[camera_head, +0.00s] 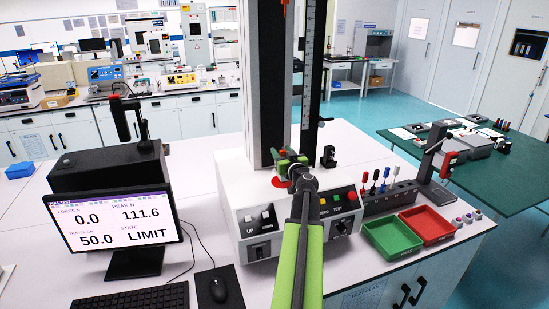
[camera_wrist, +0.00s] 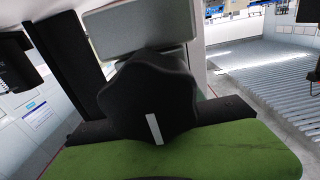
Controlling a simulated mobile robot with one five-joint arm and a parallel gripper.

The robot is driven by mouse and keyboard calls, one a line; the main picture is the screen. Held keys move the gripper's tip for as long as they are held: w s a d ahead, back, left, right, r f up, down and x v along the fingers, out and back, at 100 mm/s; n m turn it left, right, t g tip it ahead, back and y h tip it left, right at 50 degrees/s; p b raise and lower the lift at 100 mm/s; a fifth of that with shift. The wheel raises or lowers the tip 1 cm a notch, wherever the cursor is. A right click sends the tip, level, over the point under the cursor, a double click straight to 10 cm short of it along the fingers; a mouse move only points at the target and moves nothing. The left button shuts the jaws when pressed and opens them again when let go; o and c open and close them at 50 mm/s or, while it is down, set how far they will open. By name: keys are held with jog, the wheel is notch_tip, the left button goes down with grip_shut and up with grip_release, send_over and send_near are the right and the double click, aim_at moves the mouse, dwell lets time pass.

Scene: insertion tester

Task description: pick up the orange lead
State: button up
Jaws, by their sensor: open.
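Several slim coloured leads stand upright in a dark rack (camera_head: 388,200) on the right of the white bench. A red-topped lead (camera_head: 365,188) and a blue-topped lead (camera_head: 375,177) show there. They are too small for me to tell surely which one is orange. My gripper (camera_head: 291,162) is at the far end of my green arm, in front of the tester's column and above its white base. It is open and apart from the rack, to its left. My arm hides part of it. The wrist view shows mostly dark and green parts close up, and no lead.
The tester (camera_head: 275,205) stands mid-bench. A green tray (camera_head: 391,238) and a red tray (camera_head: 427,225) lie in front of the rack. A monitor (camera_head: 117,228), keyboard (camera_head: 133,299) and mouse (camera_head: 217,289) are on the left. A green table (camera_head: 497,174) stands at the right.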

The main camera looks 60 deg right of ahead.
jog(key=shift+s+a+r, duration=0.1)
jog(key=shift+s, duration=0.05)
jog(key=shift+w+a, duration=0.1)
jog(key=shift+w, duration=0.2)
jog(key=c, duration=0.4)
jog(key=shift+w, duration=0.1)
jog(key=shift+c, duration=1.4)
grip_shut()
jog(key=shift+a, duration=0.1)
